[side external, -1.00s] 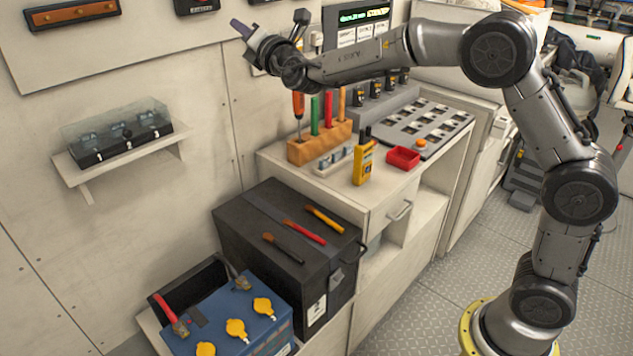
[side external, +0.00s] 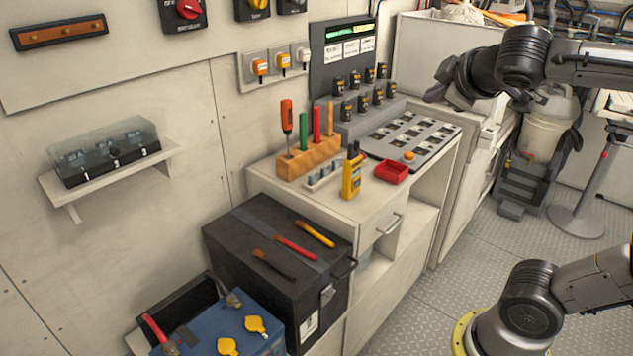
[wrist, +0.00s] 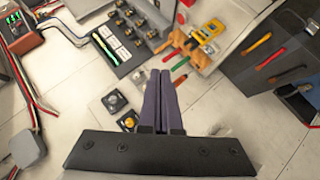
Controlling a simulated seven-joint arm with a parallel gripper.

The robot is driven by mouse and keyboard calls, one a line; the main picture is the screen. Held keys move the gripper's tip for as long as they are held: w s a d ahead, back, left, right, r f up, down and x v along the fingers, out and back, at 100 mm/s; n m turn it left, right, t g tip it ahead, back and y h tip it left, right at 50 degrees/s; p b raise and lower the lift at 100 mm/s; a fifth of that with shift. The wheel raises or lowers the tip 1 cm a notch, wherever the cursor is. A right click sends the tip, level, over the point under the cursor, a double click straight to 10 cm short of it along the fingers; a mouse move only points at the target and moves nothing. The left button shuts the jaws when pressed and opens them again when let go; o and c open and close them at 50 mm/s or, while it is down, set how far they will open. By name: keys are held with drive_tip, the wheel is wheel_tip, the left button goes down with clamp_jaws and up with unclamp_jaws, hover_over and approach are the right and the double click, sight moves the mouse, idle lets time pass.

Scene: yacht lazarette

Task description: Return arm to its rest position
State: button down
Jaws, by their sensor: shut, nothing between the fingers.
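My gripper (wrist: 160,100) shows in the wrist view with its two purple-grey fingers together and nothing between them. In the side view my gripper (side external: 436,94) is at the upper right, in the air at the right of the counter (side external: 345,205). It is apart from the tools and the panel there. My wrist and part of my arm reach out of the right edge of the picture.
An orange tool block (side external: 308,158) with upright tools, a yellow handheld device (side external: 351,176) and a red tray (side external: 391,172) stand on the counter.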

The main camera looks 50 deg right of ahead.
drive_tip(key=s+a+f+m+g+y, duration=0.3)
drive_tip(key=s+a+f+y, duration=0.4)
drive_tip(key=s+a+f, duration=0.3)
wheel_tip(320, 180, down, 4)
drive_tip(key=shift+a+f+y, duration=0.2)
drive_tip(key=shift+a+y, duration=0.2)
drive_tip(key=shift+a, duration=0.8)
drive_tip(key=shift+s, duration=0.1)
